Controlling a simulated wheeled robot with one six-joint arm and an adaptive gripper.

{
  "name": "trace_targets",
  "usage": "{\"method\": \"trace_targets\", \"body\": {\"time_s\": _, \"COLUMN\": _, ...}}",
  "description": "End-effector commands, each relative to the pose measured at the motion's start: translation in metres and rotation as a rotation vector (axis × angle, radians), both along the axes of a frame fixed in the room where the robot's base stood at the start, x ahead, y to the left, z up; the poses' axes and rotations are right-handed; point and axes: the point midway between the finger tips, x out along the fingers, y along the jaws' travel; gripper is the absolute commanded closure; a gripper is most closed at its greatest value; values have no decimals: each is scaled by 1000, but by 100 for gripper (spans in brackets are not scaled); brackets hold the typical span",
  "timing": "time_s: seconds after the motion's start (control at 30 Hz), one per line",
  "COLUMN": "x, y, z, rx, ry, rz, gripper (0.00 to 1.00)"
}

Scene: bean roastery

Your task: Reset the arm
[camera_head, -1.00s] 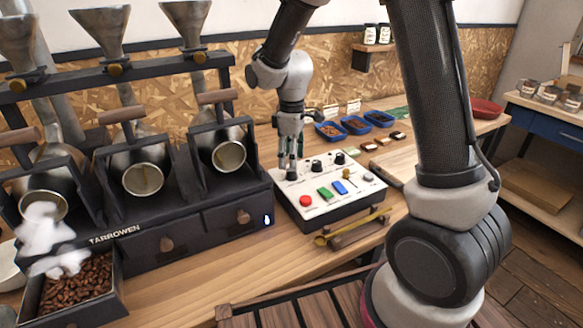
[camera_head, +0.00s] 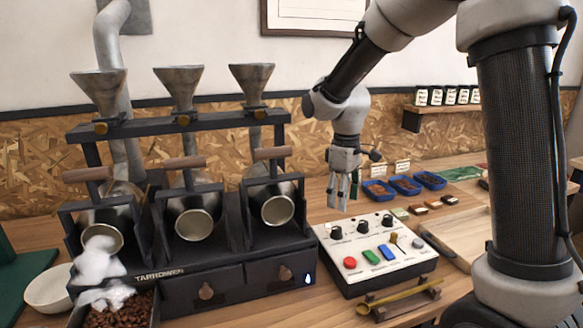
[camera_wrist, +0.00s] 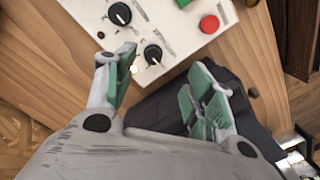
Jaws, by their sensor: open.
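My gripper (camera_head: 343,190) hangs fingers down in the head view, above and behind the left back part of the control box (camera_head: 385,279). It is open and holds nothing. In the wrist view my gripper (camera_wrist: 160,98) shows two spread fingers with green pads and bare space between them. The control box (camera_wrist: 178,48) lies beyond the fingertips there, with black knobs and a red button. In the head view the box carries a red button (camera_head: 350,262), a green button (camera_head: 371,257), a blue button (camera_head: 386,252) and several black knobs. The fingers look clear of the box.
A three-drum roaster (camera_head: 235,292) with funnels stands left of the box. Beans (camera_head: 118,312) fill a tray at lower left, with white smoke above. Blue trays (camera_head: 405,185) and a wooden board (camera_head: 448,248) lie to the right. A brass scoop (camera_head: 400,297) lies in front of the box.

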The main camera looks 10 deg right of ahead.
Motion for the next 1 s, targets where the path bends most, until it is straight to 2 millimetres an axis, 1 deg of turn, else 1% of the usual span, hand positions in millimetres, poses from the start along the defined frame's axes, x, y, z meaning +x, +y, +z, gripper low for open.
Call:
{"method": "trace_targets", "body": {"time_s": 0.03, "x": -21, "y": -7, "z": -4, "rx": -14, "ry": 31, "rz": -75, "gripper": 46}}
{"method": "trace_targets", "body": {"time_s": 0.1, "x": -44, "y": -20, "z": 8, "rx": -19, "ry": 28, "rz": -181, "gripper": 46}}
{"method": "trace_targets", "body": {"time_s": 0.27, "x": -89, "y": -51, "z": 34, "rx": -9, "ry": -7, "rz": -367, "gripper": 46}}
{"method": "trace_targets", "body": {"time_s": 0.4, "x": -131, "y": -78, "z": 58, "rx": 16, "ry": -63, "rz": -518, "gripper": 46}}
{"method": "trace_targets", "body": {"time_s": 0.6, "x": -189, "y": -112, "z": 82, "rx": 71, "ry": -174, "rz": -687, "gripper": 46}}
{"method": "trace_targets", "body": {"time_s": 0.7, "x": -212, "y": -125, "z": 91, "rx": 98, "ry": -239, "rz": -732, "gripper": 46}}
{"method": "trace_targets", "body": {"time_s": 0.8, "x": -227, "y": -133, "z": 100, "rx": 124, "ry": -303, "rz": -764, "gripper": 46}}
{"method": "trace_targets", "body": {"time_s": 1.0, "x": -236, "y": -143, "z": 116, "rx": 153, "ry": -389, "rz": -804, "gripper": 46}}
